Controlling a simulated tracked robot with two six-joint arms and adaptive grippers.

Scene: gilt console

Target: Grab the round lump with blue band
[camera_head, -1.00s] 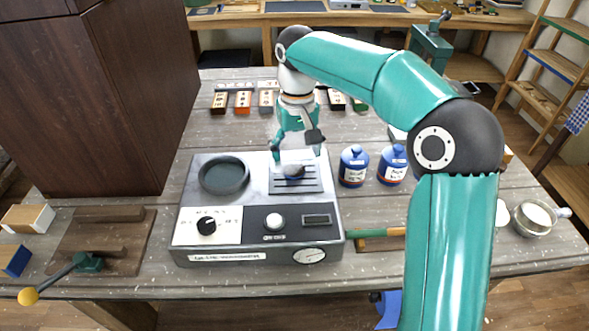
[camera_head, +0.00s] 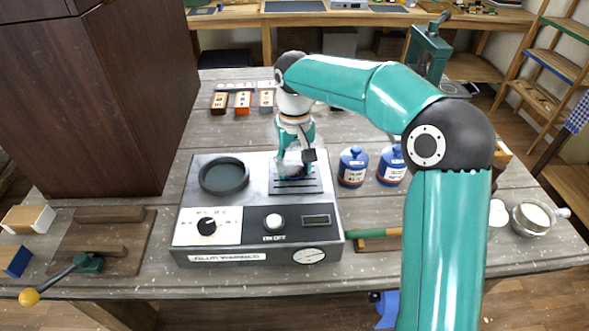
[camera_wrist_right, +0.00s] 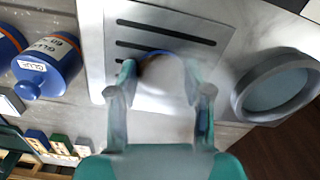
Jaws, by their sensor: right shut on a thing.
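The round lump with a blue band (camera_wrist_right: 160,72) sits between the fingers of my right gripper in the right wrist view. It looks pale and brownish, with a blue edge along its far side. My right gripper (camera_head: 294,174) is shut on it, low over the slotted dark panel (camera_head: 310,186) of the grey console. The gripper also shows in the right wrist view (camera_wrist_right: 160,95), with one finger on each side of the lump. In the head view the fingers mostly hide the lump. I cannot tell whether it still touches the panel. My left gripper is not in view.
The console (camera_head: 205,257) has a round dark dish (camera_head: 224,176) left of the gripper and knobs in front. Two blue lidded jars (camera_head: 353,167) stand to its right. Several small blocks (camera_head: 242,103) lie behind. A tall dark cabinet (camera_head: 110,110) bounds the left side.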

